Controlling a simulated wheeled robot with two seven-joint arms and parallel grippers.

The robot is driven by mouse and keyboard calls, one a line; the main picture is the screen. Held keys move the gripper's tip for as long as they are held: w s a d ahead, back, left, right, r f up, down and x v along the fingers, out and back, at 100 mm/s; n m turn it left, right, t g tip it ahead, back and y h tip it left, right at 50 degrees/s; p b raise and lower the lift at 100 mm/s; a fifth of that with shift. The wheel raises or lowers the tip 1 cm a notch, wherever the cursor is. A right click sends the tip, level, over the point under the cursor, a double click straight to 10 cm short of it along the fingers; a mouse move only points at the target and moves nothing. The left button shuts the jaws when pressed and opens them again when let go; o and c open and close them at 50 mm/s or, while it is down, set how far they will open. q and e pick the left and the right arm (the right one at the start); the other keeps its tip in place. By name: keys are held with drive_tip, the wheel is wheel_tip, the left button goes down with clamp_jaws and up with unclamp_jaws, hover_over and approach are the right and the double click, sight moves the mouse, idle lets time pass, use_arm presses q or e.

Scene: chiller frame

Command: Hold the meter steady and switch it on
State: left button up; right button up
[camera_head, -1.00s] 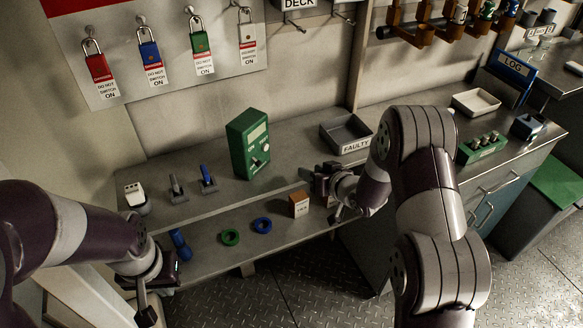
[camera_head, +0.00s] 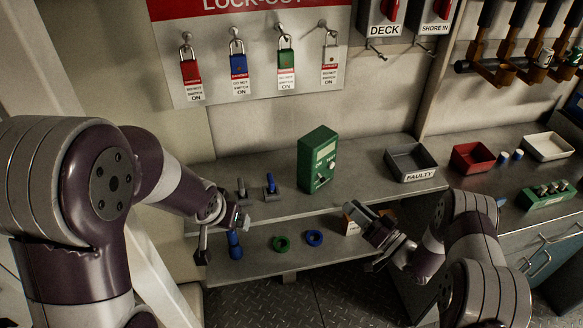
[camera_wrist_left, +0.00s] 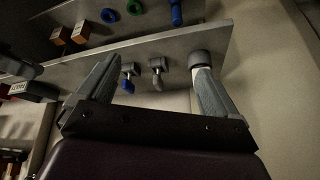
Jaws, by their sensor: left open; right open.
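The meter, a green box (camera_head: 318,158) with a pale display and a dark knob on its front, stands upright on the upper shelf in the head view. My left gripper (camera_head: 224,228) is open, left of the meter at the shelf's front edge and apart from it. In the left wrist view the left gripper (camera_wrist_left: 158,82) has its fingers wide apart, with nothing held. I cannot make out the meter there. My right gripper (camera_head: 362,236) is open and empty, in front of the shelf, below and right of the meter.
A grey-handled tool (camera_head: 241,188) and a blue-handled tool (camera_head: 270,184) stand left of the meter. The FAULTY tray (camera_head: 411,165) and a red tray (camera_head: 472,158) are to its right. A green ring (camera_head: 281,244) and blue ring (camera_head: 314,238) lie on the lower shelf. Padlocks hang above.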

use_arm(q)
drive_tip(key=w+d+r+m+t+h, duration=0.1)
drive_tip(key=w+d+m+t+h, duration=0.25)
drive_tip(key=w, duration=0.75)
drive_tip(key=m+t+h, duration=0.1)
drive_tip(key=m+h, duration=0.2)
drive_tip(key=h, duration=0.3)
approach(317, 161)
drive_tip(key=w+a, duration=0.2)
drive_tip(key=shift+y, duration=0.25)
drive_tip(key=x, duration=1.1)
drive_tip(key=shift+w+d+f, duration=0.2)
drive_tip(key=shift+d, duration=0.1)
